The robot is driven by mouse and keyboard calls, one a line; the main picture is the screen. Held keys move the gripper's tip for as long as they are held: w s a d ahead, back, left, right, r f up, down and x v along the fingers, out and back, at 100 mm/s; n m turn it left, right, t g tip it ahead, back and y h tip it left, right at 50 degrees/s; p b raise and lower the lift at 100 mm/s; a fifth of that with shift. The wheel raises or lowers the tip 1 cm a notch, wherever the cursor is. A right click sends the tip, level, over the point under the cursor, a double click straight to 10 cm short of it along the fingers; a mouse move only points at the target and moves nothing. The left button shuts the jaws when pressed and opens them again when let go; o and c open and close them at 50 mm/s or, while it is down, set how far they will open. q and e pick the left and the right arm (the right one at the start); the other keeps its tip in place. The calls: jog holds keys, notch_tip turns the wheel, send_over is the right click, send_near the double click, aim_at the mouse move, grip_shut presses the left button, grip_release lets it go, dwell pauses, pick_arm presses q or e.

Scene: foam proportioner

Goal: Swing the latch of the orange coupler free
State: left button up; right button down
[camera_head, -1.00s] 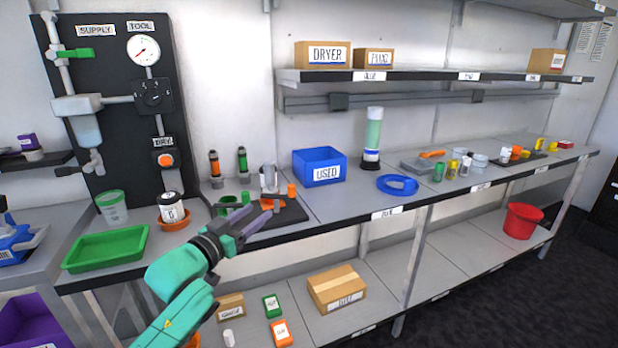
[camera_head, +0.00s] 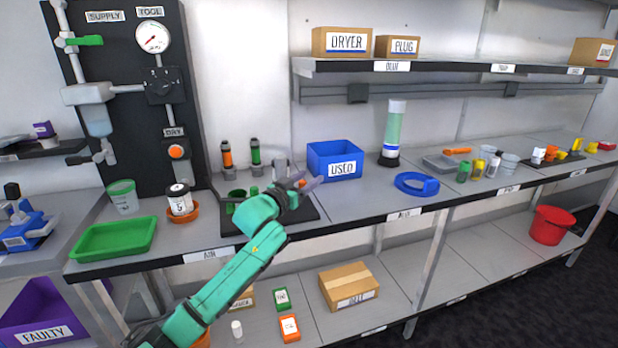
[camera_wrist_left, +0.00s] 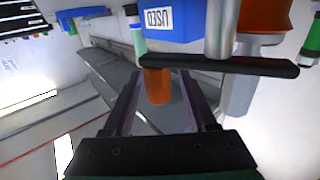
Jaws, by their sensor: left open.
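My left gripper (camera_head: 307,184) is over the right part of the black mat (camera_head: 308,214) on the bench. In the left wrist view, its open fingers (camera_wrist_left: 158,105) stand either side of an orange cylinder (camera_wrist_left: 157,86), probably the orange coupler; contact cannot be told. In the head view my arm and gripper hide most of that spot, with only a bit of orange (camera_head: 302,183) showing. A dark bar (camera_wrist_left: 230,65) and a grey post (camera_wrist_left: 220,28) lie beside the cylinder in the wrist view. I cannot make out the latch for certain. My right gripper is not in view.
The blue USED bin (camera_head: 335,161) stands just behind and right of my gripper. Orange-banded (camera_head: 227,157) and green-banded (camera_head: 255,155) cylinders stand behind the mat. A green tray (camera_head: 113,238) is at left. The bench right of the mat is clear up to a blue ring (camera_head: 416,184).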

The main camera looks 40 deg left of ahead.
pick_arm(q)
jog(key=shift+w, duration=0.45)
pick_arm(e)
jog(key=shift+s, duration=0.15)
pick_arm(q)
jog(key=shift+c, duration=0.3)
jog(key=shift+s, duration=0.1)
grip_shut()
jog(key=shift+w+a+r+n+y+p, duration=0.1)
jog(key=shift+w+a+n+y+p, duration=0.15)
jog(key=shift+n+y, duration=0.3)
jog(key=shift+a+n+g+y, duration=0.2)
jog(key=shift+n+g+y, duration=0.15)
jog(key=shift+y, duration=0.5)
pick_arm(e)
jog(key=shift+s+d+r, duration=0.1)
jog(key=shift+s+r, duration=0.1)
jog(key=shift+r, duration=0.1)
pick_arm(q)
jog(key=shift+o, duration=0.3)
grip_release()
